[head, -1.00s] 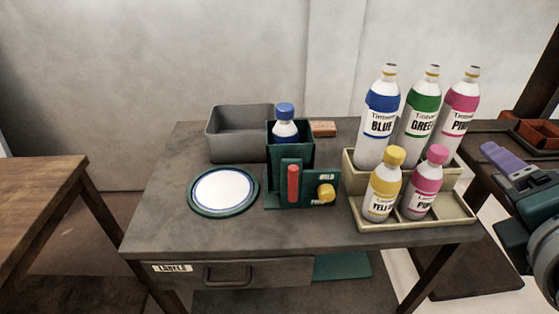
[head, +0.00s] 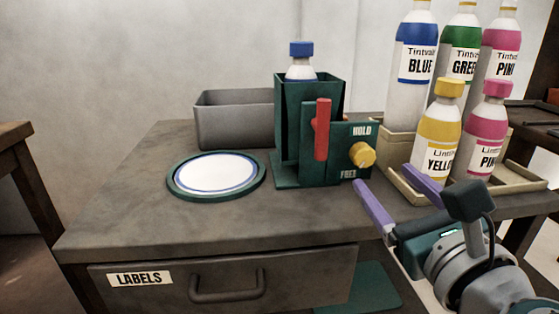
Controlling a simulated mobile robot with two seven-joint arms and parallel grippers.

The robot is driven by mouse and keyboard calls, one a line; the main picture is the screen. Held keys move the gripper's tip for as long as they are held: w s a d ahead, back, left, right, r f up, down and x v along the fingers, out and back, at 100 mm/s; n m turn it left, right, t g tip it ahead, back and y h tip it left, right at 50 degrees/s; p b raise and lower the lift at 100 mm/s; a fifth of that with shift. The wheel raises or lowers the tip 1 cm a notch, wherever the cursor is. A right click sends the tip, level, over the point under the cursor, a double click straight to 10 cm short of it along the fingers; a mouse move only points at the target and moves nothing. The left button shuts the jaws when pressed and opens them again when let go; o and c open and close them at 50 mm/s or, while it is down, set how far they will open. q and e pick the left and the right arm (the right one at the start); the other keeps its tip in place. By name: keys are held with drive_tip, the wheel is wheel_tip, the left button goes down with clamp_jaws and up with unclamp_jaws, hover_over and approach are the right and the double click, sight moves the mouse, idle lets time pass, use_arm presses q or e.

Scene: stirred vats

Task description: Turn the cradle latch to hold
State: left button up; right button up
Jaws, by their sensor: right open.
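The dark green cradle (head: 285,155) stands on the table, with a blue-capped bottle (head: 301,62) upright inside it; its lower part is hidden by the cradle walls. A red upright handle (head: 322,130) is on the cradle's front. The yellow latch knob (head: 361,155) sits on a green plate to its right, between the HOLD label (head: 362,131) above and a lower label that seems to read FREE (head: 348,174). My right gripper (head: 398,196) has two purple fingers spread apart and empty, just below and right of the knob, not touching it. My left gripper is not in view.
A white round plate with a green rim (head: 172,184) lies left of the cradle. A grey bin (head: 232,122) is behind. Yellow (head: 437,130) and pink (head: 485,130) bottles stand in a beige tray (head: 403,190) close to my right gripper, with taller bottles behind. The table's front left is clear.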

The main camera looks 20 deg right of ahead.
sight(366, 159)
drive_tip(key=b+x, duration=0.1)
drive_tip(key=x, duration=0.6)
clamp_jaws()
idle(0.5)
